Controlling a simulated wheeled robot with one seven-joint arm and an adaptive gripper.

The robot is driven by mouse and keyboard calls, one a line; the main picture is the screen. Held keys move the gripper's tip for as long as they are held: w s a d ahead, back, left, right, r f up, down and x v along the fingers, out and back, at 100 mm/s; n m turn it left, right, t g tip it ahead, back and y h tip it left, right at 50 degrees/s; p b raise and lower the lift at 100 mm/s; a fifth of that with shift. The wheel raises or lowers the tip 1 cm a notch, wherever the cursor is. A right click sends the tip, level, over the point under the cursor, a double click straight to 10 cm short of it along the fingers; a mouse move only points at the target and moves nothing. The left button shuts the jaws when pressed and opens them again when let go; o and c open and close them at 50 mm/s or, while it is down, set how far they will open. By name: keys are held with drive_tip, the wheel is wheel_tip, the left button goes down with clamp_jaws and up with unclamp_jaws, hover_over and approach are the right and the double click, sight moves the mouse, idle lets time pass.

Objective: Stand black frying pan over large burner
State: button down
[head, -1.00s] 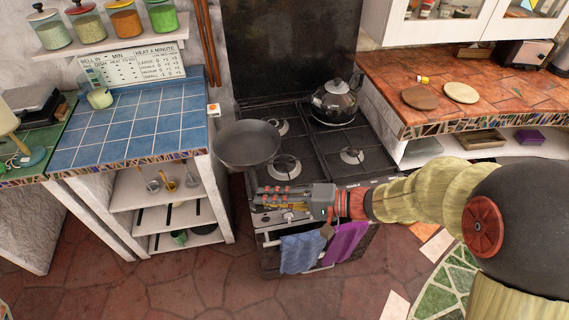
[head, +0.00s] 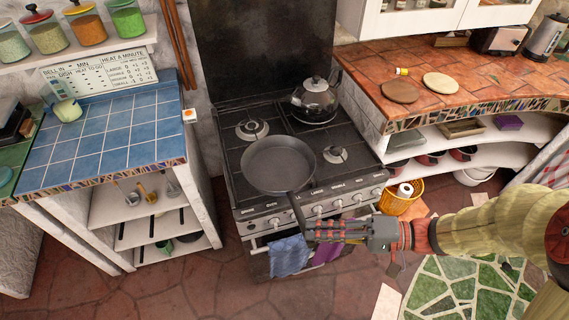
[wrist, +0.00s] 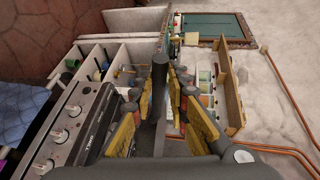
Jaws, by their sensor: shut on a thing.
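The black frying pan (head: 279,164) is level over the front left part of the stove top (head: 232,160) in the head view. I cannot tell whether it touches the grate. It hides the front left burner. My gripper (head: 312,230) is shut on the pan's handle, in front of the stove. In the wrist view the dark handle (wrist: 160,80) stands between the fingers of my gripper (wrist: 165,100). The back left burner (head: 252,130) and front right burner (head: 336,154) are bare. I cannot tell for sure which burner is the large one.
A kettle (head: 315,98) stands on the back right burner. A blue tiled counter (head: 110,140) is left of the stove, and a terracotta counter (head: 450,75) is right. Towels (head: 289,254) hang at the stove front. A basket (head: 402,198) stands right of the stove.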

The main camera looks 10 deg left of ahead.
drive_tip(key=w+a+f+b, duration=0.6)
drive_tip(key=w+a+f, duration=0.1)
drive_tip(key=w+f, duration=0.4)
drive_tip(key=shift+w+f+b, duration=0.3)
drive_tip(key=shift+f+b, duration=0.1)
drive_tip(key=shift+f, duration=0.4)
drive_tip(key=c, duration=1.7)
unclamp_jaws()
drive_tip(key=shift+s+a+g, duration=0.1)
drive_tip(key=shift+g, duration=0.2)
drive_tip(key=shift+c, duration=0.2)
drive_tip(key=p+v, duration=0.3)
drive_tip(key=v, duration=0.9)
